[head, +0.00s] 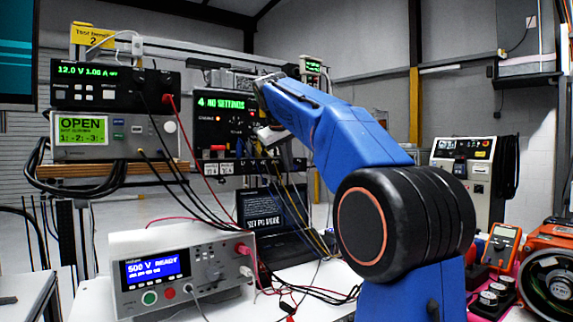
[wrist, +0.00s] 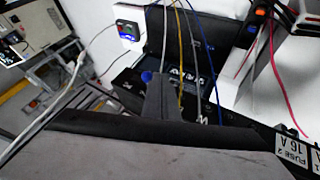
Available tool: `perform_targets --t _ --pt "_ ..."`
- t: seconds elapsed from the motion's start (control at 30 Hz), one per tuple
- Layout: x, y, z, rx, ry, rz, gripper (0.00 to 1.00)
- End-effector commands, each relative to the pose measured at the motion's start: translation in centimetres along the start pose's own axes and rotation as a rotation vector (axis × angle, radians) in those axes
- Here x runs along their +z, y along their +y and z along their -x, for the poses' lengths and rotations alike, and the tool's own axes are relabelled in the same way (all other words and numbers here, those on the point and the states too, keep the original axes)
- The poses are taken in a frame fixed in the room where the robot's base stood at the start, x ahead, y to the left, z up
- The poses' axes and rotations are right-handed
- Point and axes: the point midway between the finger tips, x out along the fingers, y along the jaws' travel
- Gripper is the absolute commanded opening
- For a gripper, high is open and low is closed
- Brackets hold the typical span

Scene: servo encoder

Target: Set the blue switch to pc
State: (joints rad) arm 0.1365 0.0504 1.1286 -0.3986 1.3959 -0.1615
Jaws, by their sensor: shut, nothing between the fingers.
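A black servo unit (head: 212,135) with a green text display hangs at the middle in the head view. My gripper (head: 272,137) is in front of its right side and hides part of its face. In the wrist view a small blue round tip (wrist: 147,76) sticks up at the edge of a black panel with white lettering (wrist: 190,85); it looks like the blue switch. My gripper (wrist: 165,85) is shut and empty, just right of the blue tip in the picture. Whether they touch, and which position the switch is in, I cannot tell.
Grey, yellow and blue cables (wrist: 181,50) cross close to my gripper. A laptop (head: 275,220) stands below on the bench, beside a white insulation tester (head: 190,270). Stacked instruments (head: 115,90) with hanging black and red leads are at left.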

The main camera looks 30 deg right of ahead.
Motion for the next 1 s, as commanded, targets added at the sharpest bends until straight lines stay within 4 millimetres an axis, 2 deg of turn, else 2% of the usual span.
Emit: perform_targets --t 0.17,0.47,1.0 --pt "0.0 0.3 -0.2 0.0 -0.001 0.0 0.0" --pt "0.2 2.7 -1.4 0.001 0.0 -0.002 0.0" --pt "0.2 2.2 -1.4 0.002 -0.001 0.0 0.0"
